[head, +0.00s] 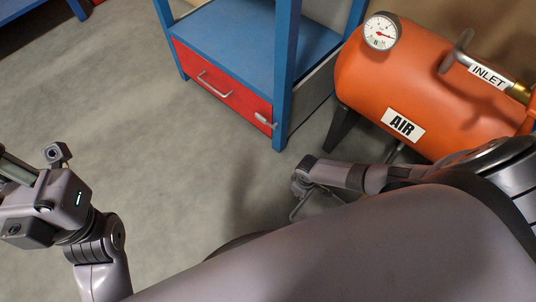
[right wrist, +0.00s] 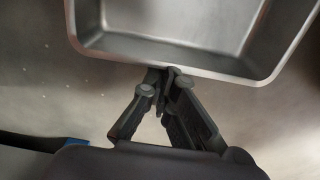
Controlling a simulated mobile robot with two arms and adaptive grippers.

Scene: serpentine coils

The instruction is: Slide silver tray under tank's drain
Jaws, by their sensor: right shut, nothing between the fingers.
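The silver tray (right wrist: 172,52) is a shallow rectangular metal pan at the top of the right wrist view. My right gripper (right wrist: 165,77) is shut and empty, its fingertips at the tray's near rim; I cannot tell whether they touch it. In the head view my right arm reaches beneath the orange tank (head: 425,85), which is labelled AIR. A thin pipe or strut (head: 394,153) shows below the tank; I cannot tell whether it is the drain. My left wrist (head: 45,200) is at the far left, its fingers not clearly visible.
A blue-framed workbench (head: 225,35) with a red drawer (head: 220,80) stands left of the tank. A dark tank leg (head: 340,126) stands near my right arm. Grey floor (head: 130,110) is open at the left and middle. My arm covers the floor at lower right.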

